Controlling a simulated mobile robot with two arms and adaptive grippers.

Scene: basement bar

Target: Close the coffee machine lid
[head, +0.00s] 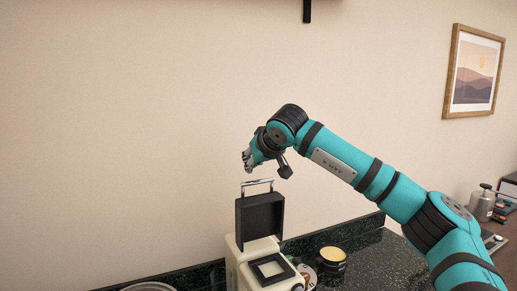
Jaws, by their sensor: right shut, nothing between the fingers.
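The coffee machine (234,262) is cream coloured and stands on the dark counter at the bottom middle of the head view. Its black lid (259,216) is raised upright, with a metal handle on its top edge. The square opening (271,269) under the lid is uncovered. My right gripper (247,160) is shut and empty, just above the lid's handle and apart from it. Its fingers are small in the view and partly turned away. My left gripper is not in view.
A round tin (332,260) stands on the dark speckled counter (375,262) right of the machine. A metal canister (482,204) and small items are at the far right. A round metal rim (148,287) shows at the bottom left. A framed picture (474,72) hangs on the wall.

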